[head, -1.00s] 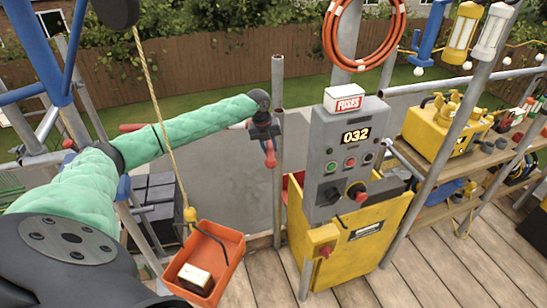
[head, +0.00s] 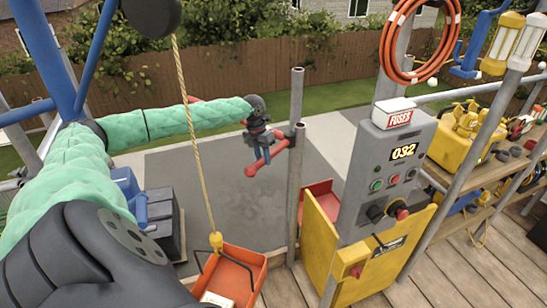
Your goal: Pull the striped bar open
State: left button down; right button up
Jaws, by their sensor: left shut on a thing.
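The striped bar (head: 252,171) shows as a red length that slants from beside a grey upright post (head: 296,165) down to the left, ending in a rounded tip. Another bit of red shows behind my green-sleeved left arm; I cannot tell whether it is the same bar. The stripes are too small to make out. My left gripper (head: 262,148) is shut on the bar near the post; its fingers hide the held part. My right gripper is not in view.
An orange tray (head: 235,275) hangs on a rope at the lower middle, below my left arm. Grey ground lies clear beyond the bar.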

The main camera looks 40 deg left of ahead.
pick_arm(q)
jog(key=shift+a, duration=0.35)
jog(key=shift+a+m, duration=0.1)
jog(key=shift+m, duration=0.2)
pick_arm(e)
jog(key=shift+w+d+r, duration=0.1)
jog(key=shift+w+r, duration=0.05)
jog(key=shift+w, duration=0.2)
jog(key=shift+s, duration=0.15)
pick_arm(q)
jog(key=c, duration=1.1)
grip_release()
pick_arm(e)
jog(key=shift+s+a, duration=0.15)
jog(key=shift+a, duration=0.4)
